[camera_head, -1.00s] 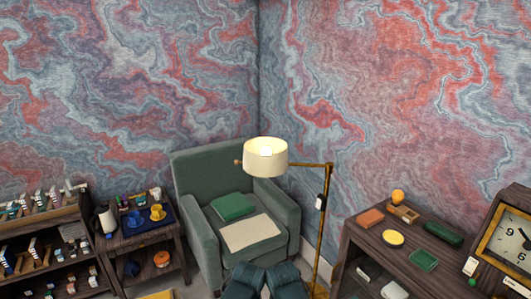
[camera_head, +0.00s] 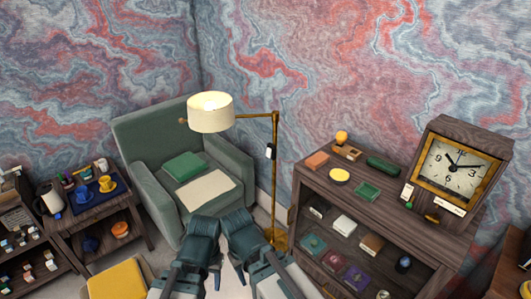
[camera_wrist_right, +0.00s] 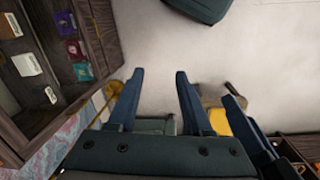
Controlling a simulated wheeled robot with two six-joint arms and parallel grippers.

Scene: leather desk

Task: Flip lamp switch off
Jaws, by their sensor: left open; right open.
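The floor lamp (camera_head: 211,112) has a white drum shade that glows at its top opening, on a brass arm and pole. A small dark box with a pale face, seemingly the switch (camera_head: 270,151), sits on the upper pole; its setting is too small to read. The lamp's brass base also shows in the right wrist view (camera_wrist_right: 114,88). My left gripper (camera_head: 212,272) is low in the head view, partly hidden by my arm, and well below the switch. My right gripper (camera_wrist_right: 160,75) has its fingers apart and empty over the pale floor.
A green armchair (camera_head: 150,140) stands behind the lamp, left of the pole. A dark wooden shelf (camera_head: 310,185) with small items and a clock (camera_head: 456,172) stands to the right. A yellow-seated chair (camera_head: 117,280) is at lower left, below a side table (camera_head: 88,214).

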